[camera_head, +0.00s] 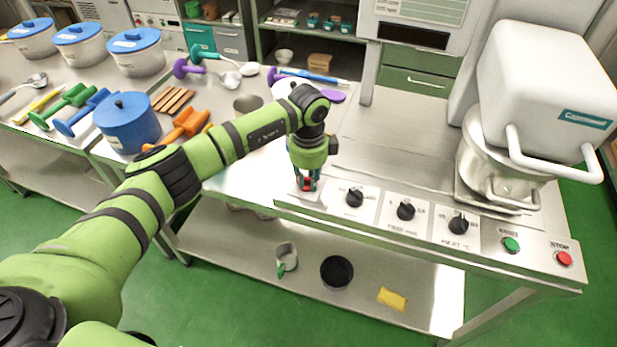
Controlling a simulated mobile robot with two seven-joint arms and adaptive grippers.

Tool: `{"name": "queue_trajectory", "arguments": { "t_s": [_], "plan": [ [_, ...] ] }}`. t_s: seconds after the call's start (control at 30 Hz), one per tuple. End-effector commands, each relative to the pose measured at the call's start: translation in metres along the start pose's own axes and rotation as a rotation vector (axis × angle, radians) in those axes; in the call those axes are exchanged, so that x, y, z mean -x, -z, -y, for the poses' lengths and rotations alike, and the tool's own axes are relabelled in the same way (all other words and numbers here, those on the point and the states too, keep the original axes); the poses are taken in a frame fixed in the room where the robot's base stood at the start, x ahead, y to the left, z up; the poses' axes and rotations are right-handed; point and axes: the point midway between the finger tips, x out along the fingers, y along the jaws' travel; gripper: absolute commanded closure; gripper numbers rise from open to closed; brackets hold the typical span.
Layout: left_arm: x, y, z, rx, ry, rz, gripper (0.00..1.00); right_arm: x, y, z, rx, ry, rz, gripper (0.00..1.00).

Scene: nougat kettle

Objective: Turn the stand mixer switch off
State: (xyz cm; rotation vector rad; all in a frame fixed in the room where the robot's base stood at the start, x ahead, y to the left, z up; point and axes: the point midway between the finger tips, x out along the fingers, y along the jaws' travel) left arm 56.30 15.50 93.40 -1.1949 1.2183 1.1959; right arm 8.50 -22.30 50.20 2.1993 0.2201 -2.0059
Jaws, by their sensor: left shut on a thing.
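The stand mixer (548,75) stands at the right end of the steel table, white, with a metal bowl (480,158) under its head. A control panel (480,236) runs along the table's front edge, with several black knobs, a green button (511,244) and a red stop button (564,258). My left gripper (307,184) points down at the panel's left end. It is shut on a small red switch (307,183), mostly hidden by the fingers, so its on or off position cannot be told. My right gripper is not in view.
Left of my arm are blue-lidded pots (136,50), a blue canister (127,121) and colourful utensils. The tabletop (400,130) between my gripper and the mixer is clear. The lower shelf holds a mug (287,257), a dark bowl (337,271) and a yellow sponge (393,299).

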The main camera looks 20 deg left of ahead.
Motion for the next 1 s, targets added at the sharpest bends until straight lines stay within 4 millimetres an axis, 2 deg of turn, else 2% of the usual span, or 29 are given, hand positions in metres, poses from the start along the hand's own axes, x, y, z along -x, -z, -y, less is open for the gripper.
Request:
{"name": "queue_trajectory", "arguments": {
  "t_s": [0.03,0.07,0.1,0.4,0.53,0.67,1.0],
  "plan": [
    [0.002,-0.001,0.001,0.003,0.004,0.0,1.0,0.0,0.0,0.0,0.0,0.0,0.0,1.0],
    [0.002,-0.001,0.001,0.003,0.004,0.0,0.67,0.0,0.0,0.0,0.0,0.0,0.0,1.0],
    [0.002,-0.001,0.001,0.003,0.004,0.0,0.55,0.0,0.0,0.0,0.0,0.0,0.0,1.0],
    [0.001,0.0,0.001,0.001,0.002,0.0,0.55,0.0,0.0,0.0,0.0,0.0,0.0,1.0],
    [0.008,0.0,0.001,0.0,0.003,-0.001,0.55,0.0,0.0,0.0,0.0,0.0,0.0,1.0],
    [0.029,-0.001,0.001,-0.001,0.005,0.0,0.55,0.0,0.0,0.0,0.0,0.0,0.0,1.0],
    [0.098,0.0,0.001,0.001,0.006,0.0,0.55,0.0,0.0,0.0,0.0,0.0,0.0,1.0]
  ]
}}
